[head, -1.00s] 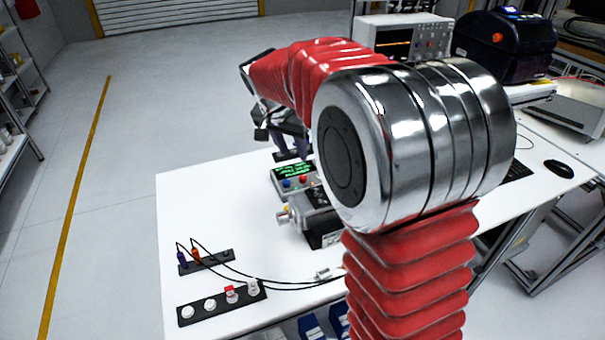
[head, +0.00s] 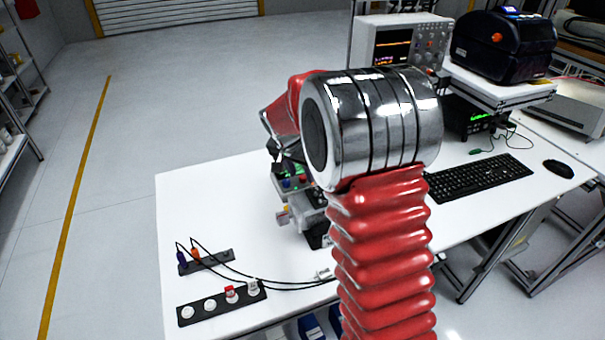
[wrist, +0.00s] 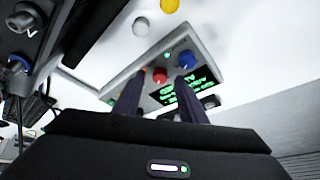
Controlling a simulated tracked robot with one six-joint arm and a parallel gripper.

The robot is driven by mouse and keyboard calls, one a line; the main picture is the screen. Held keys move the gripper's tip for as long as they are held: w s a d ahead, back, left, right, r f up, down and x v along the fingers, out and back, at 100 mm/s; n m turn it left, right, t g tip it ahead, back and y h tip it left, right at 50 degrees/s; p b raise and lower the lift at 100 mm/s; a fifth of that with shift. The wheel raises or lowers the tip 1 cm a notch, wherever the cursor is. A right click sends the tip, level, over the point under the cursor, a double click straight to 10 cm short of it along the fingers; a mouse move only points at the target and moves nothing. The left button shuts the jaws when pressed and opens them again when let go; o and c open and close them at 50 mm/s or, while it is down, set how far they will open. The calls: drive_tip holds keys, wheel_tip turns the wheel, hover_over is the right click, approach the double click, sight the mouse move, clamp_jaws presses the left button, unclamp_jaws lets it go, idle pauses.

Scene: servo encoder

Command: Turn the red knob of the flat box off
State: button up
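The flat box (head: 279,186) is a grey box near the far edge of the white table. In the wrist view the box (wrist: 206,62) shows a green-lit display (wrist: 206,74), a red knob (wrist: 160,75) and a blue knob (wrist: 187,63). My gripper (wrist: 160,80) is open, its two dark fingers pointing at the box face. The red knob appears between the fingertips, with the blue knob by the right fingertip. I cannot tell whether a finger touches a knob. In the head view my arm hides part of the box and most of my gripper.
A motor rig (head: 312,216) stands just in front of the box. A dark strip with white and red plugs (head: 222,304) and a smaller strip with cables (head: 207,263) lie at the table's front left. A keyboard (head: 480,178) lies right.

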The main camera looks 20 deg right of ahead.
drive_tip(key=shift+w+d+f, duration=0.15)
drive_tip(key=shift+f, duration=0.25)
clamp_jaws()
idle(0.4)
